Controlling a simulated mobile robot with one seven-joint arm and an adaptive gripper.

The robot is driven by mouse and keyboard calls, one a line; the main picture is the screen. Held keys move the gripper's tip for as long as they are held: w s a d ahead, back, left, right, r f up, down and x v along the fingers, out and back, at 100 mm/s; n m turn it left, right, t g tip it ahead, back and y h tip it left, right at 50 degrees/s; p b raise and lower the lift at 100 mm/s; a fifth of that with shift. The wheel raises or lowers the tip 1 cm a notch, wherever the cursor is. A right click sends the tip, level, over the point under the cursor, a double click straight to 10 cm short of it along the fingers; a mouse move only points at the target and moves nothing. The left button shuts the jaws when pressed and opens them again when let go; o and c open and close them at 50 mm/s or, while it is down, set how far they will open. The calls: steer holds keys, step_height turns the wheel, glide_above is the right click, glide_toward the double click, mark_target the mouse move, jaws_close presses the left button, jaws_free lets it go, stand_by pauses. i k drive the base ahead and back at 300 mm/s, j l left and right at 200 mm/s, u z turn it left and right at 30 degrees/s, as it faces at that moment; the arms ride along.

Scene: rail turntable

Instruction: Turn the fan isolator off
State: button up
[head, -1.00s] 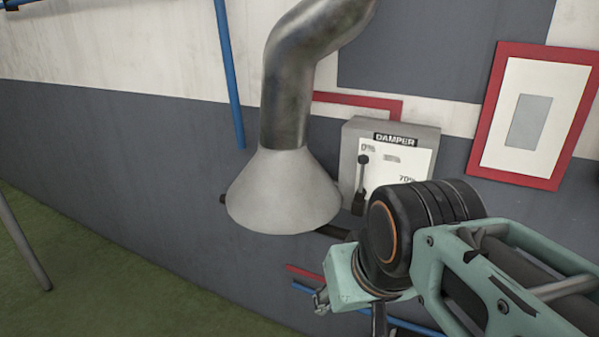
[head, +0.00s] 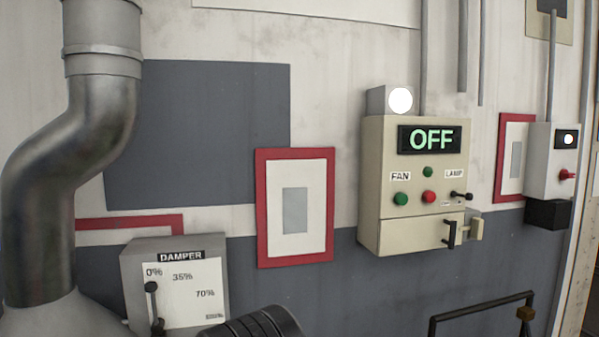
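A beige control box (head: 369,190) on the wall has a lit display (head: 432,139) reading OFF. Below it are a FAN label (head: 400,176), green and red push buttons, and a LAMP label beside a small black toggle (head: 461,196). A black handle (head: 449,235) sits on the box's lower section, with a small beige block beside it. No label reading isolator can be made out, so I cannot tell which switch it is. My gripper is out of view; only a dark part of my arm shows at the bottom edge.
A DAMPER box (head: 135,262) with a lever stands at lower left beside a metal duct (head: 40,190). A red-framed notice (head: 262,210) hangs between the boxes. A smaller box (head: 545,160) with a red handle is at far right. A black rail (head: 480,305) stands at lower right.

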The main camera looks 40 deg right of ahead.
mark_target(564, 173)
steer(key=z, duration=2.65)
steer(key=i+l+z, duration=0.6)
steer(key=z, duration=0.2)
steer(key=i+l+z, duration=0.1)
steer(key=i+z, duration=0.3)
steer(key=i+l, duration=0.1)
steer(key=i, duration=0.4)
steer(key=i+l+u, duration=0.15)
steer(key=i, duration=0.35)
